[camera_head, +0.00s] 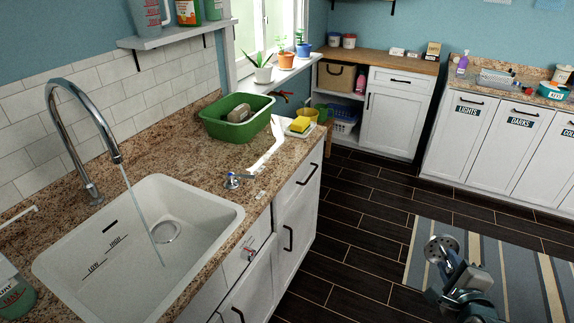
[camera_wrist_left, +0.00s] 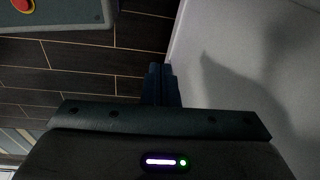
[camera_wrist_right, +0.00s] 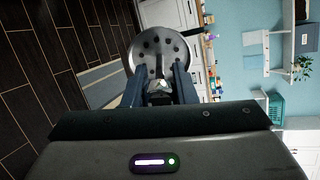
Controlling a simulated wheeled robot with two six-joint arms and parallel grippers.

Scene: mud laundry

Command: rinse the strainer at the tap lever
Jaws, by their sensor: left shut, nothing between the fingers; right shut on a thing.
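My right gripper (camera_head: 459,272) is shut on the strainer (camera_head: 441,246), a round metal disc with holes. It holds the strainer above the striped rug, well right of the sink. The right wrist view shows the strainer (camera_wrist_right: 157,52) beyond the fingertips (camera_wrist_right: 160,88). A chrome tap (camera_head: 70,100) arches over the white sink (camera_head: 105,235), and a thin stream of water (camera_head: 142,213) falls into it. A metal lever with blue parts (camera_head: 234,180) is on the counter behind the sink. My left gripper (camera_wrist_left: 161,84) is shut and empty beside a pale surface.
A bottle (camera_head: 12,290) stands at the sink's near left. A red-marked fitting (camera_head: 249,254) juts from the cabinet front. The dark floor (camera_head: 345,240) is open.

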